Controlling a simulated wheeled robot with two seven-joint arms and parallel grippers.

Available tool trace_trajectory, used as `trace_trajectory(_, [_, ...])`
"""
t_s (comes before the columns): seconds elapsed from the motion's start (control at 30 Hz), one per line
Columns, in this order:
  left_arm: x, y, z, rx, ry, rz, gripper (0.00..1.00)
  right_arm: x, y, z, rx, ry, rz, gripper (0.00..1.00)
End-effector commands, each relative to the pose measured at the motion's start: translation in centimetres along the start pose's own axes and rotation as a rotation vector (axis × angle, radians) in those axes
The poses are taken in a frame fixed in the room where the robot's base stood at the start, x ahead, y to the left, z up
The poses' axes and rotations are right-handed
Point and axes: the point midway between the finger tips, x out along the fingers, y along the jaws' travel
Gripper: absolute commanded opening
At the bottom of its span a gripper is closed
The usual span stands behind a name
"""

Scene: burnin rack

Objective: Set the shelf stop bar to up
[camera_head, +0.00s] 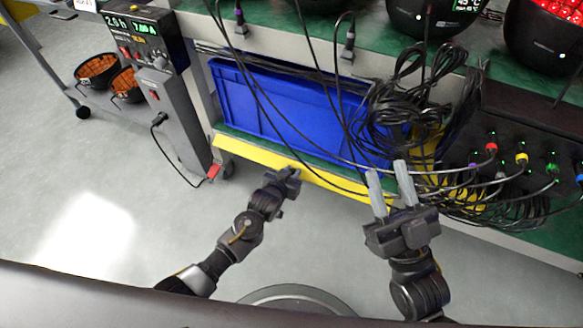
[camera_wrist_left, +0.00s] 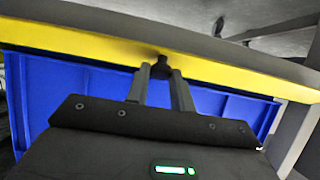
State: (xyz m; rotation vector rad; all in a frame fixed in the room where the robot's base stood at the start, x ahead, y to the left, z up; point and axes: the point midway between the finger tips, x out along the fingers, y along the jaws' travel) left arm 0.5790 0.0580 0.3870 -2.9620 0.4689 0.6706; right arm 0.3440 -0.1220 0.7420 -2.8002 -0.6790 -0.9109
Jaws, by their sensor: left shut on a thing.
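The yellow shelf stop bar (camera_head: 255,154) runs along the front edge of the lower shelf, in front of the blue bin's foot. In the left wrist view the yellow bar (camera_wrist_left: 90,43) crosses the frame, with a small black knob (camera_wrist_left: 163,64) on it. My left gripper (camera_head: 293,174) is at the bar; in the left wrist view its fingers (camera_wrist_left: 161,80) are closed on the knob. The head view hides the knob behind the gripper. My right gripper (camera_head: 390,183) is open, its fingers apart and pointing at the shelf, with nothing visible between them.
The blue bin (camera_head: 270,105) stands on the lower shelf behind the bar. Black cables (camera_head: 400,110) hang in front of the bin and pass near my right gripper. A grey cabinet (camera_head: 175,115) stands left. The floor (camera_head: 110,200) in front is clear.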

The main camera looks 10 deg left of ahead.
Motion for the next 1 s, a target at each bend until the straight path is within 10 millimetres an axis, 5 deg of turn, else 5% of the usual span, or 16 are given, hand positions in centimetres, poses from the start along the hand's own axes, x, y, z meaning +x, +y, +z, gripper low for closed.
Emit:
trace_trajectory(0.2, [-0.3,0.1,-0.8,0.001,-0.068,0.002,0.0,-0.7,-2.2,3.1,0.02,-0.352,-0.063,0.36])
trace_trajectory(0.5, [-0.3,0.1,-1.0,0.0,-0.136,0.002,0.0,-5.5,1.8,9.3,-0.014,-0.846,0.057,0.36])
trace_trajectory(0.73, [-0.2,0.1,-1.1,0.001,-0.164,0.002,0.0,-8.7,3.3,10.9,-0.013,-1.05,0.111,0.36])
trace_trajectory(1.0, [-0.1,0.1,-1.0,0.001,-0.175,0.002,0.0,-10.1,3.8,11.4,-0.01,-1.128,0.131,0.36])
